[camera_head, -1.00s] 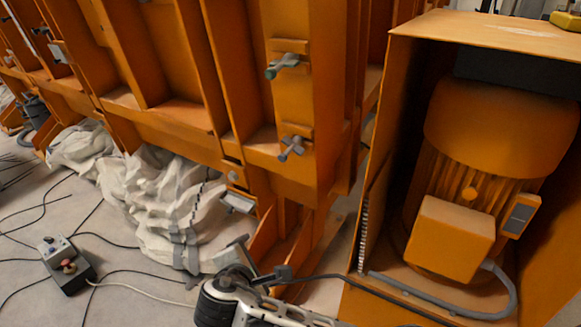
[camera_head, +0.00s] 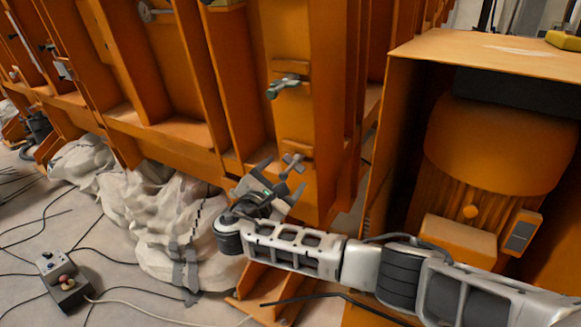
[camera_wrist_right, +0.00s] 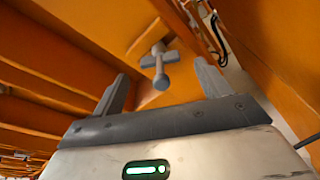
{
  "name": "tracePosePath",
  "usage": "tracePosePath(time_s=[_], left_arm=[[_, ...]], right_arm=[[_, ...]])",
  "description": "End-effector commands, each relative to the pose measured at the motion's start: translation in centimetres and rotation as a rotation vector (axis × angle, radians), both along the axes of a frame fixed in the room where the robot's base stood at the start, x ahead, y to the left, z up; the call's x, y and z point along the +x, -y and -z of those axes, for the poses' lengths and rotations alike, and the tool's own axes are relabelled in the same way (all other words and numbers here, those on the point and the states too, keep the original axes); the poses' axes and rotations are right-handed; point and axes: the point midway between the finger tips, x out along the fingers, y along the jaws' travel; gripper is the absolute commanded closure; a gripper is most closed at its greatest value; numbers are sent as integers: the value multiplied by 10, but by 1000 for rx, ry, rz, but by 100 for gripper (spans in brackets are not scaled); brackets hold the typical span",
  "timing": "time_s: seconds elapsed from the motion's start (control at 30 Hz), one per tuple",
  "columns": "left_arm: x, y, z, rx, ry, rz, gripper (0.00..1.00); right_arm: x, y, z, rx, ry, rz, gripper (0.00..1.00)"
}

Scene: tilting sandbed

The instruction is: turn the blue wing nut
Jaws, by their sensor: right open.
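Two wing nuts sit one above the other on the orange upright in the head view. The lower wing nut (camera_head: 293,162) looks grey-blue; the upper one (camera_head: 283,86) has a greenish-teal end. My right gripper (camera_head: 280,179) is open just below and left of the lower wing nut, with its fingers pointing up towards it. In the right wrist view, a grey-blue wing nut (camera_wrist_right: 158,64) with a round-ended stem shows between and beyond the open fingertips (camera_wrist_right: 161,76). The fingers appear apart from it. My left gripper is not in view.
An orange motor housing (camera_head: 500,145) stands at the right, close to my right arm. Crumpled white sheeting (camera_head: 165,225) lies under the orange frame. A control box (camera_head: 64,280) and several cables lie on the floor at the left.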

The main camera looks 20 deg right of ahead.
Motion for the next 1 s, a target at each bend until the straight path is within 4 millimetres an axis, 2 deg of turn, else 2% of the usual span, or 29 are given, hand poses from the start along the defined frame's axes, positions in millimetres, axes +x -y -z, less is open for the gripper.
tracePosePath(time_s=[0.1, 0.3, 0.67, 0.8, 0.83, 1.0], left_arm=[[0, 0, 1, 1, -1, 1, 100], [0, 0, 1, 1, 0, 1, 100], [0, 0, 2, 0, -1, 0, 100], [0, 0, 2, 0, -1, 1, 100], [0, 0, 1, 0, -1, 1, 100], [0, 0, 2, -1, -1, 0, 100]], right_arm=[[15, 17, -1, -2, 0, 3, 24], [29, 30, 0, -1, 1, 1, 24], [32, 33, 0, 1, 0, -1, 24], [32, 33, 0, 0, 0, -1, 63], [32, 33, 0, 0, 0, -1, 69], [32, 33, 1, 2, 2, -1, 68]])
